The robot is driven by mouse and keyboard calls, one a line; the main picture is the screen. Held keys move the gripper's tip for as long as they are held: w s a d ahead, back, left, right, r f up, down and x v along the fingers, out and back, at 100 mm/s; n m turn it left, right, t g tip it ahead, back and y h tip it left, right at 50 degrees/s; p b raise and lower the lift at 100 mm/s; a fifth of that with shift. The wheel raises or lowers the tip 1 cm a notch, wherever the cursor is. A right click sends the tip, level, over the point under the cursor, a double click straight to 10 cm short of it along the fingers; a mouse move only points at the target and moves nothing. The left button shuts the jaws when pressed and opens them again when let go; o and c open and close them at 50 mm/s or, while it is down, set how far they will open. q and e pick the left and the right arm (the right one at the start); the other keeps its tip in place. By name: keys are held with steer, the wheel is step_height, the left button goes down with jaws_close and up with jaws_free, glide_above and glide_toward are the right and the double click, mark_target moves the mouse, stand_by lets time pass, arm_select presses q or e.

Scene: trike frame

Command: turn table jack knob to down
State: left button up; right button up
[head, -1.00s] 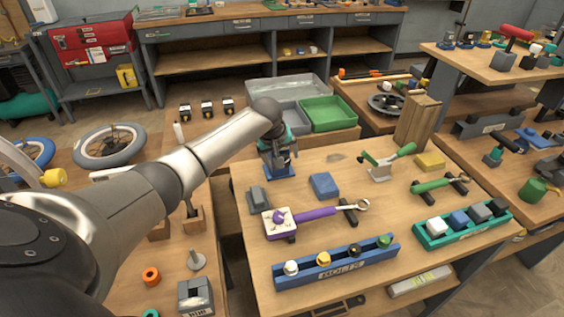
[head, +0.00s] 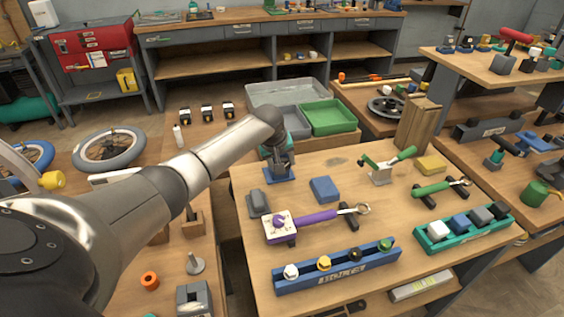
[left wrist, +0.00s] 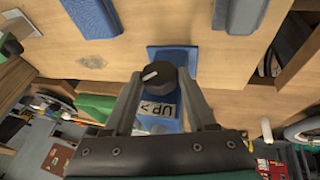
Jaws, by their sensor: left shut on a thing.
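The table jack (head: 276,177) is a blue block at the back left of the wooden table, partly hidden under my left arm. In the left wrist view its black knob (left wrist: 158,75) is round with a white pointer line, which points left and slightly down in that picture. My right gripper is not in view.
A blue block (head: 324,189), a grey block (head: 258,204) and a purple-handled wrench (head: 316,217) lie near the jack. Grey and green bins (head: 328,116) stand behind it. A blue rack with several knobs (head: 338,272) is at the table's front.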

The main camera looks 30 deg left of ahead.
arm_select(q)
steer(key=c, duration=0.5)
steer(key=shift+s+a+t+h+p, duration=0.1)
steer(key=shift+s+t+h+p, duration=0.1)
steer(key=shift+t+h+p, duration=0.75)
steer(key=shift+c, duration=0.2)
steer(key=shift+f+n+t+p, duration=0.2)
steer(key=shift+n+t+p, duration=0.15)
steer(key=shift+t, duration=0.1)
steer(key=shift+s+a+f+t+h+b, duration=0.1)
steer(key=shift+a+f+t+h+b, duration=0.1)
steer(key=shift+t+h+b, duration=0.5)
steer(key=shift+n+t+h+b, duration=0.35)
steer(key=shift+t+b, duration=0.25)
steer(key=shift+b, duration=0.2)
steer(key=shift+r, duration=0.1)
steer(key=o, duration=1.4)
steer(key=shift+c, duration=0.2)
steer(key=shift+s, duration=0.1)
